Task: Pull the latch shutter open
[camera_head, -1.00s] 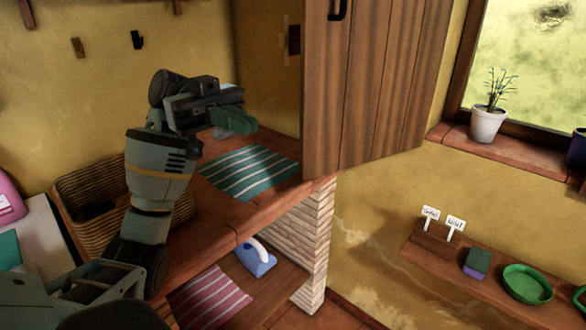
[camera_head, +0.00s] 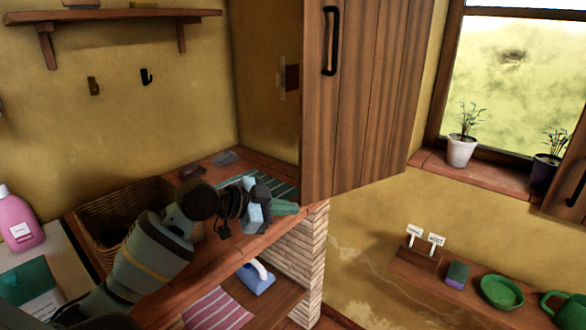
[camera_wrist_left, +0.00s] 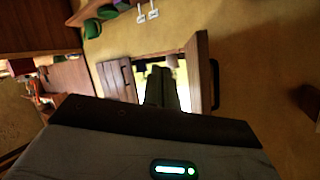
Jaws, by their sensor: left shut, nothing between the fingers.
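The brown plank shutter (camera_head: 365,90) with a black bar handle (camera_head: 331,40) stands swung out from the wall to the left of the window (camera_head: 500,85). In the left wrist view a shutter with a black handle (camera_wrist_left: 215,85) stands at the window's right side. A second shutter (camera_head: 572,165) shows partly at the right edge of the head view. My left gripper (camera_head: 286,208) is shut and empty, low over the counter, left of the shutter's lower edge and well below its handle. Its dark fingers (camera_wrist_left: 162,88) cover part of the window in the wrist view. My right gripper is out of view.
The brick counter (camera_head: 225,247) carries a wicker basket (camera_head: 95,215) and a striped teal cloth (camera_head: 280,187). Potted plants (camera_head: 461,150) stand on the windowsill. A low shelf with green dishes (camera_head: 501,291) lies below. A wall shelf (camera_head: 110,16) hangs upper left.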

